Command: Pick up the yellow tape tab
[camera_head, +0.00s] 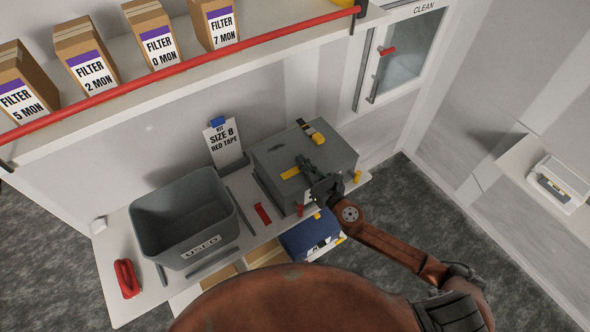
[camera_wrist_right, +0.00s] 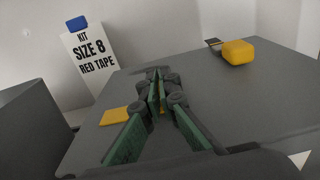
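A flat yellow tape tab (camera_head: 290,173) lies on top of the grey box (camera_head: 275,152). In the right wrist view the tab (camera_wrist_right: 115,117) shows left of the fingers, and a small yellow sliver shows between them. My right gripper (camera_head: 303,162) is over the box top, right at the tab, and hides part of it. In the wrist view its green-padded fingers (camera_wrist_right: 158,92) are close together with a narrow gap. I cannot tell whether they press on the tab. My left gripper is not in view.
A yellow block (camera_head: 319,139) with a black strip lies farther back on the box. A grey "USED" bin (camera_head: 176,191), a "SIZE 8 RED TAPE" card (camera_head: 223,146) and a red object (camera_head: 126,278) are to the left. A red-railed shelf (camera_head: 185,69) runs above.

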